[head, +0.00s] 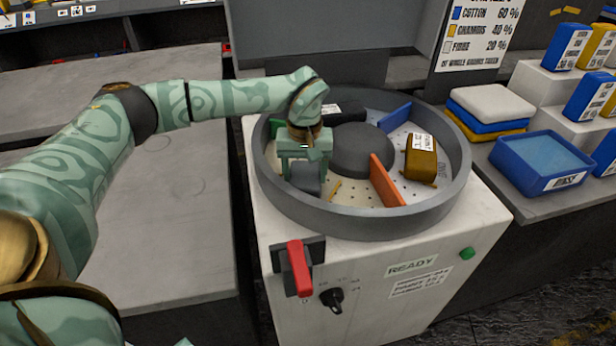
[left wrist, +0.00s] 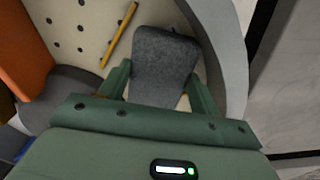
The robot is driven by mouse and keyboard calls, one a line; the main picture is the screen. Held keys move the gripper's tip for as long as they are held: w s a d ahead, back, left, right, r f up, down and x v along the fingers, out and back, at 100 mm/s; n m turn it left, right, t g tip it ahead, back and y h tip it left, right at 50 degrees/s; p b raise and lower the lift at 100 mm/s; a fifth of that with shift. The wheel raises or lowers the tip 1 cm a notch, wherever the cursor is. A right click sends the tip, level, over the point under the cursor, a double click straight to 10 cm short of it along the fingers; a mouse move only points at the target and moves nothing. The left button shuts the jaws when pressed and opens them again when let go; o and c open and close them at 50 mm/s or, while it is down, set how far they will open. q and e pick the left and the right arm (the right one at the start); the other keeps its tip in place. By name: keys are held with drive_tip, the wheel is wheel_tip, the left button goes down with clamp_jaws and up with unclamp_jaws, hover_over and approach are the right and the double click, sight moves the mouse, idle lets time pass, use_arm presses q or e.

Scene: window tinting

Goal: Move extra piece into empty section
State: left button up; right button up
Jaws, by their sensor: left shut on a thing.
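A round grey drum (head: 375,223) has a pale perforated floor and a dark central hub (head: 361,150). My left gripper (head: 305,172) reaches down into its left part. It is shut on a grey piece (head: 306,180), which also shows between the fingers in the left wrist view (left wrist: 165,65). I cannot tell whether the grey piece touches the floor. A brown labelled piece (head: 421,160) lies between the blue divider (head: 395,117) and the orange divider (head: 385,181). A black labelled piece (head: 345,112) is at the back left. Bare floor shows between the orange divider and a thin yellow strip (head: 334,190).
The drum's raised rim surrounds the gripper. A red lever (head: 299,268) and a black knob (head: 331,298) are on the machine's front. Stacked cloths (head: 488,108) and a blue tray (head: 540,178) are on the right bench. The left grey tabletop (head: 165,210) is clear below my arm.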

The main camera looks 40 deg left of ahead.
sight(305, 176)
use_arm(q)
drive_tip(key=shift+f, duration=0.55)
drive_tip(key=shift+c, duration=0.4)
drive_tip(key=shift+s+r, duration=0.1)
drive_tip(key=shift+r, duration=0.05)
drive_tip(key=shift+c, duration=0.5)
drive_tip(key=o, duration=1)
drive_tip(key=shift+c, duration=0.2)
drive_tip(key=o, duration=0.4)
drive_tip(key=shift+c, duration=0.2)
use_arm(e)
drive_tip(key=shift+w+d+f, duration=0.1)
drive_tip(key=shift+d+f, duration=0.1)
drive_tip(key=shift+d, duration=0.2)
use_arm(q)
wheel_tip(305, 176, up, 12)
drive_tip(key=p, duration=0.5)
use_arm(e)
drive_tip(key=shift+t, duration=0.3)
drive_tip(key=r, duration=0.1)
drive_tip(key=w+r, duration=0.1)
drive_tip(key=r, duration=0.1)
drive_tip(key=w+r, duration=0.1)
drive_tip(key=shift+r, duration=0.25)
